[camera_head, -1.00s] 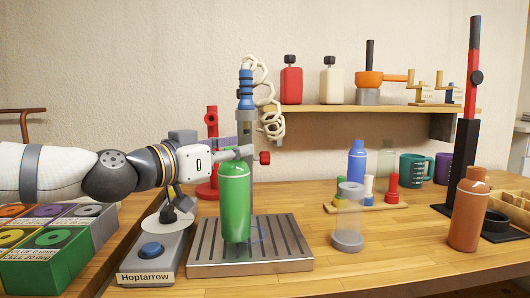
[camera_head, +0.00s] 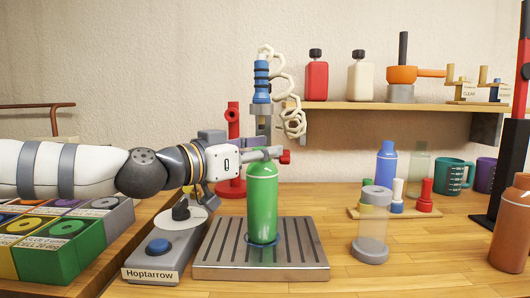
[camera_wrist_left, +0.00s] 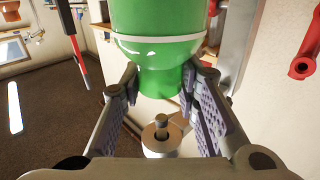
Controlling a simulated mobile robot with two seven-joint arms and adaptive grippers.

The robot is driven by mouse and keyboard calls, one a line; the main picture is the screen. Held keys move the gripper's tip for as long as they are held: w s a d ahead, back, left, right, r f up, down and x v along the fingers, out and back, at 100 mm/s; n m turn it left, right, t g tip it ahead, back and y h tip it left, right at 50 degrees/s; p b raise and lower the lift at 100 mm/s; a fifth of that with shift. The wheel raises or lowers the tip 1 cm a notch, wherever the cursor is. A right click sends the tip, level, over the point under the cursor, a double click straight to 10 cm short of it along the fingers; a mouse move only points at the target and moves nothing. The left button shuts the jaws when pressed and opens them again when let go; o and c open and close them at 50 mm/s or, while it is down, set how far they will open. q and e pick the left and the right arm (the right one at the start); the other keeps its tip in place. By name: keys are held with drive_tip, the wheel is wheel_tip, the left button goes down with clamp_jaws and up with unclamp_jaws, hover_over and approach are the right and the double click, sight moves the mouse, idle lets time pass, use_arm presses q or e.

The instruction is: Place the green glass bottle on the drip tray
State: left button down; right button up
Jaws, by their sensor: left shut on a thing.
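The green glass bottle (camera_head: 262,205) is upright over the slotted metal drip tray (camera_head: 218,262). Its base is inside the blue ring marked on the tray; I cannot tell whether it touches the tray or hangs just above it. My left gripper (camera_head: 262,154) comes in from the left and is shut on the bottle's top end. In the left wrist view the bottle (camera_wrist_left: 158,55) is between the two finger pads (camera_wrist_left: 160,105). The bottle's neck is mostly hidden by the fingers in the head view. My right gripper is not in view.
A scale labelled Hoptarrow (camera_head: 158,258) stands left of the tray, under my left arm. A clear cylinder (camera_head: 372,225) and a brown bottle (camera_head: 511,230) stand to the right. A blue-collared fixture (camera_head: 262,85) rises behind the bottle. The table between tray and cylinder is clear.

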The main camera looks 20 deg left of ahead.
use_arm(q)
drive_tip(key=shift+a, duration=0.1)
drive_tip(key=c, duration=1.2)
unclamp_jaws()
drive_tip(key=shift+f, duration=0.15)
drive_tip(key=shift+r, duration=0.35)
drive_tip(key=p+v, duration=0.4)
drive_tip(key=v, duration=0.8)
drive_tip(key=shift+f, duration=0.15)
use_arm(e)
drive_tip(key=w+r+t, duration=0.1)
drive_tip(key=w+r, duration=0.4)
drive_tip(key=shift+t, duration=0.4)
